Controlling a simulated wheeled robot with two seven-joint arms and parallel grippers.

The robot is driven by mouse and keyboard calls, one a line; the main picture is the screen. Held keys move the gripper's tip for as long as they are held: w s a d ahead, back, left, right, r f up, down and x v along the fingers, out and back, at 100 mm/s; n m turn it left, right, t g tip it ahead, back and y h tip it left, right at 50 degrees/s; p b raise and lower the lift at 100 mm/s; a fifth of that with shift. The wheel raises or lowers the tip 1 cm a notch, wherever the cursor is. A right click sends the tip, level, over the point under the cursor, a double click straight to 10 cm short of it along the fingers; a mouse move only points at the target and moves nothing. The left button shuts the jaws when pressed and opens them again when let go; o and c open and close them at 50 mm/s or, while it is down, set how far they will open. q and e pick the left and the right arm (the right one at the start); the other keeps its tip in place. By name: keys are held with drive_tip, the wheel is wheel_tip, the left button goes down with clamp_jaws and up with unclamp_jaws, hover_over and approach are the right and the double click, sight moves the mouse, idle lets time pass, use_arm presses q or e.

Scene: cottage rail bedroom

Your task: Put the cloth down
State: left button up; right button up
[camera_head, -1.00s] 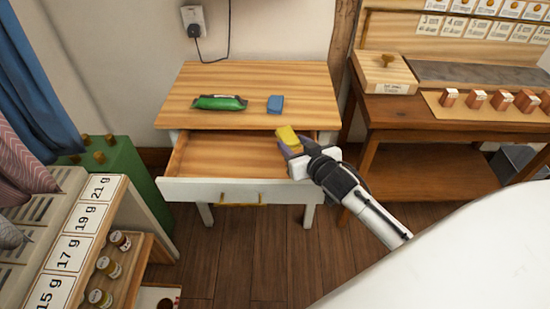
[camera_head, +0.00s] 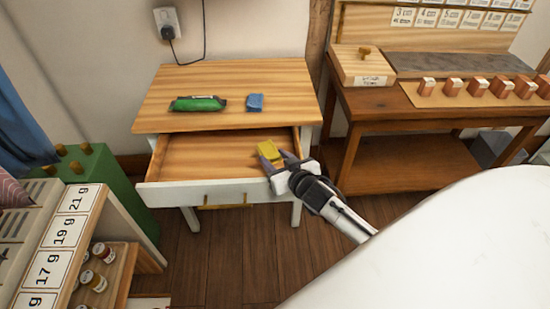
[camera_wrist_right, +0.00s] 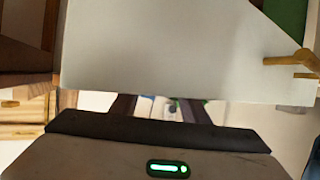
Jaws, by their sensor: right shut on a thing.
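My right gripper (camera_head: 272,160) is shut on a small yellow folded cloth (camera_head: 267,149). It holds the cloth over the right part of an open drawer (camera_head: 205,167), just behind the drawer front. I cannot tell whether the cloth touches the drawer floor. In the right wrist view, the gripper fingers (camera_wrist_right: 160,107) show only partly and the cloth is hidden; the white drawer front (camera_wrist_right: 165,50) fills much of that picture. My left gripper is not in view.
The wooden desk top (camera_head: 235,110) holds a green packet (camera_head: 198,104) and a blue folded item (camera_head: 255,102). The drawer's left part is clear. A brown table (camera_head: 390,112) stands right; a shelf unit with jars (camera_head: 94,281) stands front left.

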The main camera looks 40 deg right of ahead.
drive_tip(key=shift+f, duration=0.35)
drive_tip(key=o, duration=1)
drive_tip(key=shift+r, duration=0.4)
drive_tip(key=shift+s+r+p, duration=0.1)
drive_tip(key=shift+r+p, duration=0.35)
drive_tip(key=shift+p, duration=0.05)
drive_tip(key=f+v, duration=0.1)
drive_tip(key=v, duration=1.1)
drive_tip(key=s+a+f+n+g+y, duration=0.1)
drive_tip(key=s+a+f, duration=0.3)
drive_tip(key=s+a, duration=0.1)
drive_tip(key=s+a+f+n+g+y, duration=0.1)
drive_tip(key=s+a+f+g+y, duration=0.1)
drive_tip(key=s+a+f, duration=0.2)
drive_tip(key=s+a+f+n+g+y, duration=0.1)
drive_tip(key=s+a+f, duration=0.4)
drive_tip(key=s+a, duration=0.1)
drive_tip(key=shift+s+a+n+g+p, duration=0.35)
drive_tip(key=shift+s+a+n+g, duration=0.05)
drive_tip(key=shift+a, duration=0.35)
